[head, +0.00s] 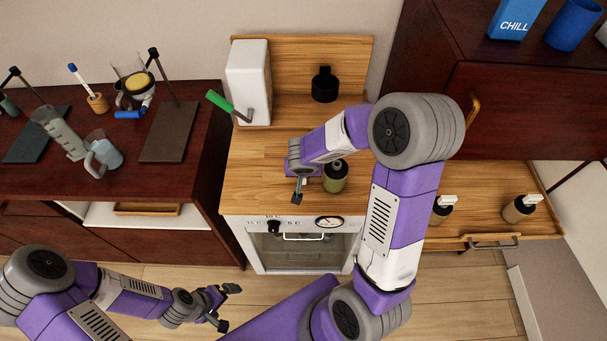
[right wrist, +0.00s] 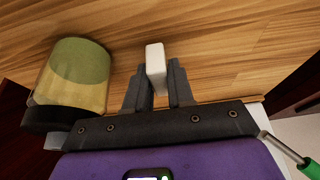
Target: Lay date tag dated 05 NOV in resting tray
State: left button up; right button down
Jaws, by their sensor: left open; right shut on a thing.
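My right gripper (head: 298,190) is over the wooden counter, left of an olive-green bottle (head: 336,177). In the right wrist view the right gripper (right wrist: 158,85) is shut on a small white tag (right wrist: 155,62). The tag's date cannot be read. My left gripper (head: 227,307) is open and empty, low over the floor in front of the left cabinet. A shallow wooden tray (head: 147,209) sits on a white shelf under the left counter; no label shows on it.
A pulled-out wooden drawer (head: 480,222) at right holds two bottles (head: 440,210) (head: 518,209) with white tags. A white box (head: 248,80) with a green-handled lever (head: 220,102) and a black bottle (head: 324,85) stand behind. Glassware and stands fill the left counter (head: 190,140).

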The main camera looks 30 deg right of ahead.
jog(key=shift+f, duration=0.15)
jog(key=shift+f, duration=0.15)
jog(key=c, duration=1)
grip_release()
